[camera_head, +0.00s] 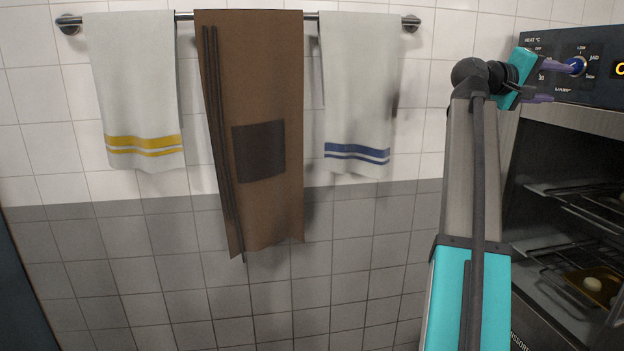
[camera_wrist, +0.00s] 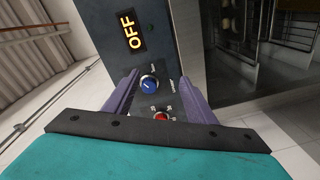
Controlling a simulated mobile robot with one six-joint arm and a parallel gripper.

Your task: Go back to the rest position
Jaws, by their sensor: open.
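My gripper (camera_head: 556,82) is at the upper right in the head view, in front of the oven's control panel (camera_head: 540,43). Its purple fingers are spread apart with nothing held between them. In the wrist view my gripper (camera_wrist: 160,104) shows the two fingers on either side of a blue knob (camera_wrist: 149,83) on the panel. A red knob (camera_wrist: 161,116) sits nearer, partly hidden by the gripper's dark edge. The panel's display (camera_wrist: 131,29) reads OFF. The blue knob (camera_head: 577,66) also shows just past the fingertips in the head view. I cannot tell whether the fingers touch it.
The oven's open cavity (camera_head: 545,150) with wire racks is below the panel; a tray (camera_head: 598,287) holds pale round food. A metal rail (camera_head: 185,16) on the tiled wall carries a yellow-striped towel (camera_head: 140,85), a brown apron (camera_head: 262,80) and a blue-striped towel (camera_head: 357,85).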

